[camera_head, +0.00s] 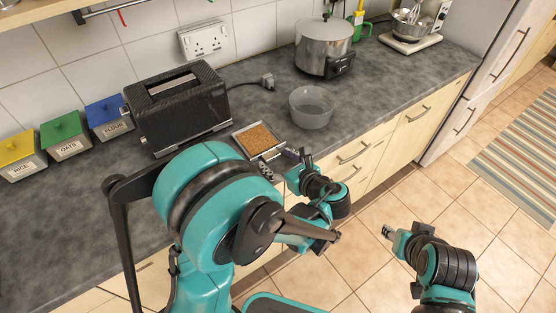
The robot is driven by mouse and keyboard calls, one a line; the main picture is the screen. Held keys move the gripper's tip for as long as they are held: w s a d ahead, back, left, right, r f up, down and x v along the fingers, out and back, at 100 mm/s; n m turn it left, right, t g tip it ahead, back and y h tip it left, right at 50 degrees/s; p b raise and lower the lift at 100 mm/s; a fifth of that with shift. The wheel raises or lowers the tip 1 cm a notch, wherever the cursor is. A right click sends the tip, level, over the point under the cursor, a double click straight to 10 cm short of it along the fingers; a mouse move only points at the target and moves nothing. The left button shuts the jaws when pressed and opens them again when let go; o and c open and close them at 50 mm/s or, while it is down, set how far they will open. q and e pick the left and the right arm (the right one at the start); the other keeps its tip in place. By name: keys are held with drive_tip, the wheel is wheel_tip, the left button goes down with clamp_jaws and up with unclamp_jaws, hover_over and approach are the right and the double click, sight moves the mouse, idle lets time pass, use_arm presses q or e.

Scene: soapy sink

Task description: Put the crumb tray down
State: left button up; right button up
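The crumb tray (236,137) is a shallow pale tray with brown crumbs in it. It is in front of the toaster (180,104), near the counter's front edge. My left gripper (279,157) is at the tray's near right edge and appears shut on it; my own arm partly hides the fingers. I cannot tell whether the tray touches the counter or is just above it. My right gripper (388,232) is over the floor at the lower right, away from the counter and empty. Its finger opening is too small to read.
A grey bowl (312,107) stands just right of the tray, with a steel pot (324,46) behind it. Yellow, green and blue lidded canisters (66,136) stand left of the toaster. A plug (267,81) lies behind. The counter (385,95) is clear right of the bowl.

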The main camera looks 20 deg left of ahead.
use_arm(q)
drive_tip(key=shift+r, duration=0.25)
drive_tip(key=p+v, duration=0.3)
drive_tip(key=v, duration=0.9)
drive_tip(key=shift+p, duration=0.35)
